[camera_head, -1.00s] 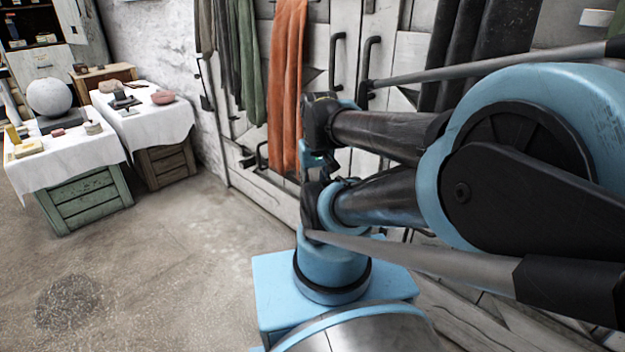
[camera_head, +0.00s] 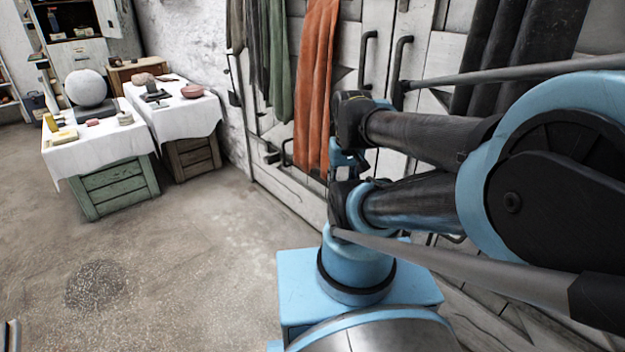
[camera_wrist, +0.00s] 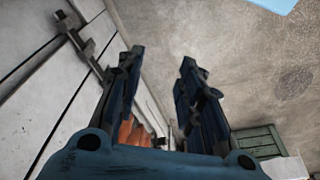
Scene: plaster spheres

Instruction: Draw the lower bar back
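A dark metal bar with a bracket (camera_wrist: 82,42) lies along the pale plank door at the upper left of the wrist view. Low on the door in the head view is a dark latch with a bent handle (camera_head: 273,157); I cannot tell whether it is the same piece. My gripper (camera_wrist: 160,60) is open in the wrist view, its two dark blue fingers apart with only floor visible between the tips. The bar is left of the left finger, apart from it in the picture. In the head view my arm hides the gripper's fingers and part of the door.
An orange cloth (camera_head: 315,85) and green cloths (camera_head: 281,65) hang at the door. Two upright handles (camera_head: 369,60) are above. At left, a white-clothed table (camera_head: 95,150) bears a plaster sphere (camera_head: 86,88); another clothed table (camera_head: 190,119) stands beside it. Floor between is clear.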

